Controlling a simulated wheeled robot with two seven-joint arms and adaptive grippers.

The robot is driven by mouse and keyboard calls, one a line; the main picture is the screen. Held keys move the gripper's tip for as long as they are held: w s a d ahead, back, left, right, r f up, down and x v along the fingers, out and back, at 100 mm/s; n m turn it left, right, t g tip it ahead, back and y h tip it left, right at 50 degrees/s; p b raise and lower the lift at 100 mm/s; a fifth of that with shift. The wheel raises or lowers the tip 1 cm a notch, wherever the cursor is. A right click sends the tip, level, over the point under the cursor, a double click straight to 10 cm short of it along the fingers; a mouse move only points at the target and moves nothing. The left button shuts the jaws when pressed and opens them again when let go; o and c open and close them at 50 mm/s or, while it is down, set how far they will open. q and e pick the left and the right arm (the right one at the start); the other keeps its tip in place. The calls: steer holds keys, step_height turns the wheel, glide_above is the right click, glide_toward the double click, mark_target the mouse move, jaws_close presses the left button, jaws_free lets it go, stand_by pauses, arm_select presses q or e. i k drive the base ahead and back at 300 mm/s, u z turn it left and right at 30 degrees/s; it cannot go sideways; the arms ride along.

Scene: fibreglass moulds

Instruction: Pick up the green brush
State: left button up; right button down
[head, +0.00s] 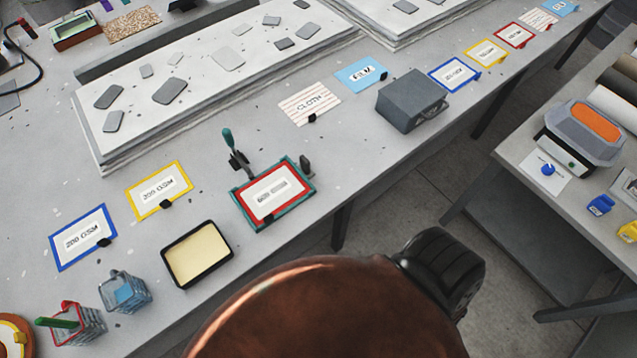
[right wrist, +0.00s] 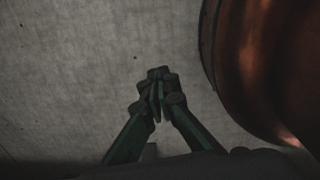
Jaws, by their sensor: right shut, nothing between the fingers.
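A green handle (head: 57,323), which looks like the green brush, sticks out over the rim of a red-edged wire basket (head: 82,326) at the table's lower left in the head view. Its bristle end is not clearly seen. My right gripper (right wrist: 157,100) shows in the right wrist view, shut and empty, over bare grey floor beside my copper-coloured body. It is well away from the brush and out of the head view. My left gripper is in neither view.
A blue-grey basket (head: 124,291) and a black tray (head: 198,253) stand right of the red one. A teal-framed clamp (head: 273,192) with an upright green handle stands farther right. A grey box (head: 411,100) sits near the table edge. A second table (head: 520,150) is at right.

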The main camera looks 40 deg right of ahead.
mark_target(73, 328)
steer(key=z, duration=1.9)
steer(key=k, duration=1.5)
steer(key=u, duration=1.25)
steer(key=i, duration=0.2)
steer(key=u, duration=0.15)
